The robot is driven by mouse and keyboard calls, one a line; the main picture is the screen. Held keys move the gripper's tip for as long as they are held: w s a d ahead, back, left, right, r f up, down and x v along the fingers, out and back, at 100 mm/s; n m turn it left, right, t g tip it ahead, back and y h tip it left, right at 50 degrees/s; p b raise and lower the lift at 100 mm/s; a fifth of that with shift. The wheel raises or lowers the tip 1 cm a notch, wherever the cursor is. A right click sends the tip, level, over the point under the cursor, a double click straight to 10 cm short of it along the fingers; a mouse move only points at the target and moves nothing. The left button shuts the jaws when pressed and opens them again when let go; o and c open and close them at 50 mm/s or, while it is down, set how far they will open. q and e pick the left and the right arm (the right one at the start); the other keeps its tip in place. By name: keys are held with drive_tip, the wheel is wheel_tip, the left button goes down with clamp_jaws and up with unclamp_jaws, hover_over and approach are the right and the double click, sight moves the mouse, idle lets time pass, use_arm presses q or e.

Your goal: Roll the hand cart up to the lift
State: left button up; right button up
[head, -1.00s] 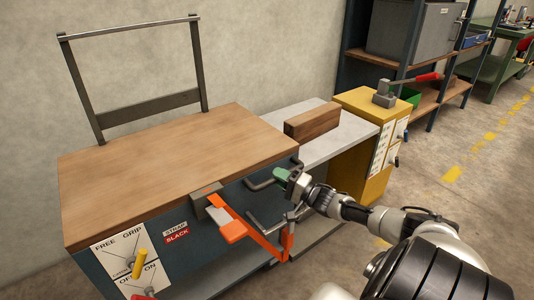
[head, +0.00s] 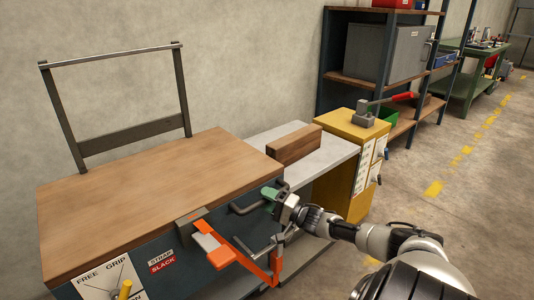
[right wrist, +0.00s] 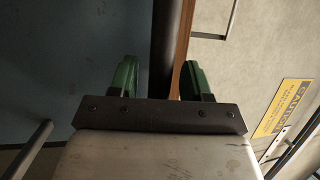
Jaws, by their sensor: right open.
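The hand cart (head: 150,190) has a brown wooden top, a dark blue-grey body and an upright metal push frame (head: 120,135) at its far left. A grey deck (head: 325,157) with a yellow cabinet (head: 343,127) at its right end, which looks like the lift, stands to the cart's right. My right gripper (head: 270,194) has green fingers and is at the cart's right front corner, by a dark bar handle (head: 242,208). In the right wrist view the open gripper (right wrist: 158,82) has a dark bar between its fingers; contact cannot be told. My left gripper is out of view.
A brown wooden block (head: 294,145) lies on the grey deck. Shelving (head: 380,80) stands behind. Floor is clear at right.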

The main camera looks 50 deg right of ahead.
drive_tip(key=shift+s, duration=0.25)
use_arm(q)
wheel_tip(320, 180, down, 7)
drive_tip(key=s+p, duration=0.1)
drive_tip(key=p, duration=0.1)
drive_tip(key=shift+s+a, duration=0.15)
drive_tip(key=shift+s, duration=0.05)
use_arm(e)
drive_tip(key=v, duration=1)
drive_tip(key=shift+s+d+f, duration=0.1)
drive_tip(key=shift+s+f, duration=0.05)
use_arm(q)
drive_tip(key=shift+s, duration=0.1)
